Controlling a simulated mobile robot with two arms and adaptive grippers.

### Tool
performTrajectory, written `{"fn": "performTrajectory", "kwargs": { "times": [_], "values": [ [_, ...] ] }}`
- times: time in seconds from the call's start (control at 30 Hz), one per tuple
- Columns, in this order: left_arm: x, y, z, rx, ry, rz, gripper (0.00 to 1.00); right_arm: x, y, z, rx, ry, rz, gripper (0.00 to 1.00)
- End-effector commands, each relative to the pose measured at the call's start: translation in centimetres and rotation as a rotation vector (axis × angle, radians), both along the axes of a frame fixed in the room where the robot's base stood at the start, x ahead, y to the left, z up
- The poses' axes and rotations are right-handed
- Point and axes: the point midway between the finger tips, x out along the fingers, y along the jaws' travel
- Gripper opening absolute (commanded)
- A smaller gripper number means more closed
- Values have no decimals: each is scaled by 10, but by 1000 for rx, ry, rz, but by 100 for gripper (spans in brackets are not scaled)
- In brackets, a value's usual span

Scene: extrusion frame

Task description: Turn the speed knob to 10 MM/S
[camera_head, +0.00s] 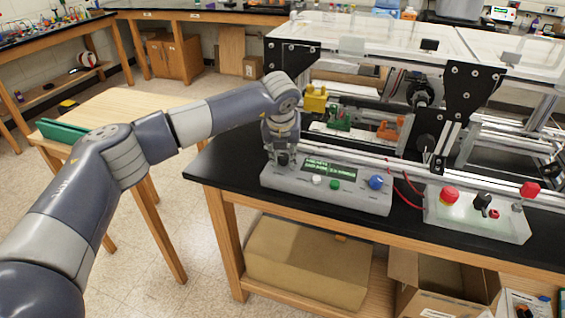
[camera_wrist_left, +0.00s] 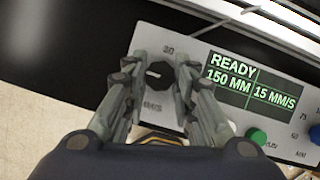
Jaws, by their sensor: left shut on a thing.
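My left gripper (camera_head: 283,157) reaches down over the left end of the grey control box (camera_head: 345,199). In the left wrist view its two fingers (camera_wrist_left: 159,72) stand either side of the dark speed knob (camera_wrist_left: 158,75) and are shut on it. A "20" shows above the knob and "MM/S" below it; the other marks are hidden by the fingers. The display (camera_wrist_left: 250,80) reads READY, 150 MM and 15 MM/S; it also shows in the head view (camera_head: 328,169). My right gripper is not in view.
The box also has a white button (camera_head: 317,180), a green button (camera_head: 335,184) and a blue knob (camera_head: 376,182). A second box (camera_head: 470,217) with a red button stands to the right. The extrusion frame (camera_head: 400,160) rises behind. Bare black bench top (camera_head: 222,165) lies left.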

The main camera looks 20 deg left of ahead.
Motion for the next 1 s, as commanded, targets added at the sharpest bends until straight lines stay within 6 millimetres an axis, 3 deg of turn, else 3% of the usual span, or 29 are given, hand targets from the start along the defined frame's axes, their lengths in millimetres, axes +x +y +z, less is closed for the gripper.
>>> {"fn": "performTrajectory", "kwargs": {
  "times": [0.1,0.4,1.0],
  "values": [
    [1,-2,-5,-2,-3,110,2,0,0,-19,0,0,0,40],
    [1,-4,-3,-2,-1,355,2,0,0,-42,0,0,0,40],
    [2,-4,0,-3,0,553,2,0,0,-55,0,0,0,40]
  ]
}}
